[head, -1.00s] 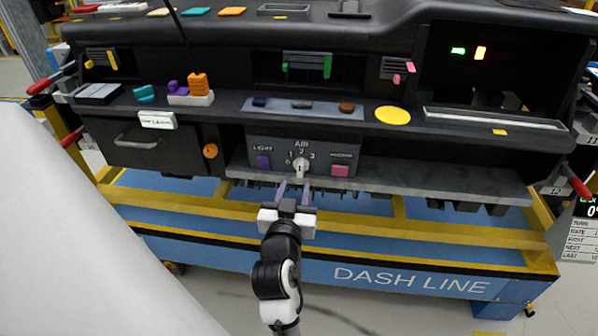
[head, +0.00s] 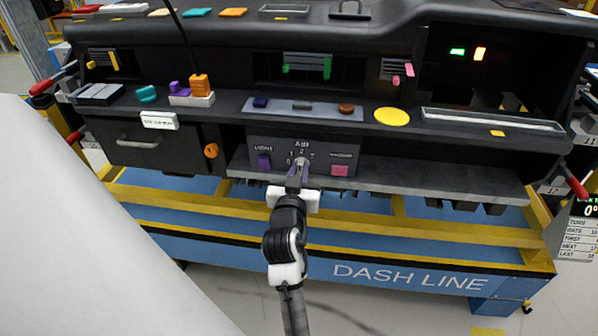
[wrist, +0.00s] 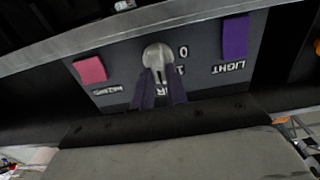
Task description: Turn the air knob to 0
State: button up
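The air knob (head: 301,162) is a pale round knob on the dark control panel, under the word AIR with numbers around it. In the wrist view the knob (wrist: 158,57) appears upside down, with the 0 to its right and a 1 below that. My gripper (head: 298,174) reaches the knob from the front and below. Its two purple fingers (wrist: 160,76) lie on either side of the knob's narrow grip, close together, and appear shut on it. They hide part of the knob and some numbers.
A purple light switch (head: 264,161) is left of the knob and a pink switch (head: 340,170) is right of it. A dark shelf (head: 430,182) juts out below the panel. An orange knob (head: 211,151) is farther left.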

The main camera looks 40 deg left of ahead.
jog(key=shift+n, duration=0.3)
grip_shut()
jog(key=n+p, duration=0.2)
jog(key=n, duration=0.1)
jog(key=shift+a, duration=0.15)
jog(key=shift+s+a+f+n+p, duration=0.1)
jog(key=shift+f+n+p, duration=0.1)
jog(key=shift+n+p, duration=1.65)
jog(key=shift+s+a+f+n+p, duration=0.15)
jog(key=shift+n+p, duration=0.55)
jog(key=shift+n, duration=2.25)
jog(key=shift+s+a+f+n+p, duration=0.1)
jog(key=shift+f+n+p, duration=0.1)
jog(key=shift+n+p, duration=1.65)
jog(key=shift+n+b, duration=0.5)
jog(key=shift+n, duration=0.25)
jog(key=o, duration=0.7)
grip_release()
jog(key=shift+w, duration=0.1)
